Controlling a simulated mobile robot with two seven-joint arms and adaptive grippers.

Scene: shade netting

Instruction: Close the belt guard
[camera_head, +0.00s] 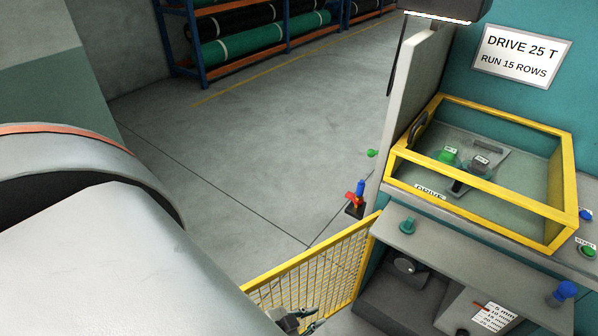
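The belt guard looks to be the yellow-framed mesh panel (340,262), which stands swung out from the lower front of the teal machine, its right edge by the machine body. Its lower part runs out of the picture. My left gripper (306,319) shows at the bottom edge, partly hidden by my own arm. It overlaps the lower mesh in view; I cannot tell whether it touches it. Its fingers are small and dark, and their opening is unclear. My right gripper is not in view.
On the machine's top, a yellow frame (480,195) surrounds a recess with small green and grey parts. The lower opening holds a dark round part (404,265) and a marked label (494,316). A blue knob (563,292) sits at right.

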